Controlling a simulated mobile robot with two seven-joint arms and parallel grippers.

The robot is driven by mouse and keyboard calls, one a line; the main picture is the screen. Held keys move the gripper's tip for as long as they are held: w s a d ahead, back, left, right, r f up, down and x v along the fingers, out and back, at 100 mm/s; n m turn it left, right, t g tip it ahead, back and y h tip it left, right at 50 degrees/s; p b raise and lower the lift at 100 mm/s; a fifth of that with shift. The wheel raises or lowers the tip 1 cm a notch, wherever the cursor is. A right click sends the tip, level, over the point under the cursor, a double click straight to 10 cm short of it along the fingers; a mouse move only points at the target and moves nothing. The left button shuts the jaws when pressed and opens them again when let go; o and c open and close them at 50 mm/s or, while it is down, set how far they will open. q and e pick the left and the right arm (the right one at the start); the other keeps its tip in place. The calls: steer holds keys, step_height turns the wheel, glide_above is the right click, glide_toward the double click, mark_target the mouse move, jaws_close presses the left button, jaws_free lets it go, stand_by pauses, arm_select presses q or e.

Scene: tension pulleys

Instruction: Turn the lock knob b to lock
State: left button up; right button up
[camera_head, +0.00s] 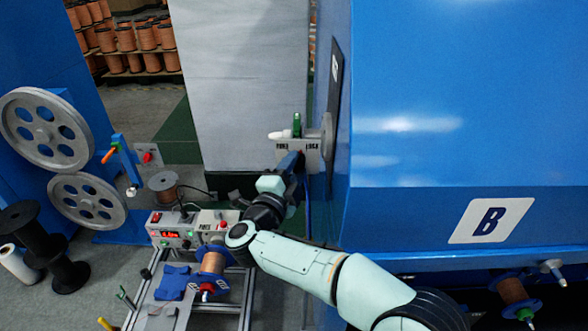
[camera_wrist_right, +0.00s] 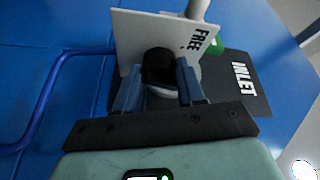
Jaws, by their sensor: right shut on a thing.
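The black lock knob (camera_wrist_right: 158,66) sits on a white plate (camera_wrist_right: 138,38) marked FREE in the right wrist view. My right gripper (camera_wrist_right: 160,80) has its two blue fingers on either side of the knob and is shut on it. In the head view the plate (camera_head: 312,158) shows on the side of the blue machine, with a label at each upper corner. My right gripper (camera_head: 289,163) reaches up to the front of it and hides the knob there. The knob's exact angle cannot be read. My left gripper is not in view.
The large blue machine (camera_head: 440,100) marked B stands close on the right. A control box (camera_head: 172,228) and a small frame with spools are at the lower left. A blue hose (camera_wrist_right: 45,90) runs left of the gripper.

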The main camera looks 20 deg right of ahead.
steer(key=m+g, duration=0.1)
steer(key=m, duration=0.1)
steer(key=shift+r+m+y, duration=0.1)
steer(key=shift+m+y, duration=0.2)
steer(key=shift+m, duration=0.1)
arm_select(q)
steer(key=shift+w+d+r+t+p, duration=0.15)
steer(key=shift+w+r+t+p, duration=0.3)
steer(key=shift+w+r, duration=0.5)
arm_select(e)
steer(key=shift+m+g+y, duration=0.4)
steer(key=shift+m+y, duration=0.1)
steer(key=shift+m, duration=0.8)
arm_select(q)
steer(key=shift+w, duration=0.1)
arm_select(e)
steer(key=shift+o, duration=0.2)
steer(key=o, duration=1)
steer(key=shift+d, duration=0.15)
steer(key=shift+r, duration=0.1)
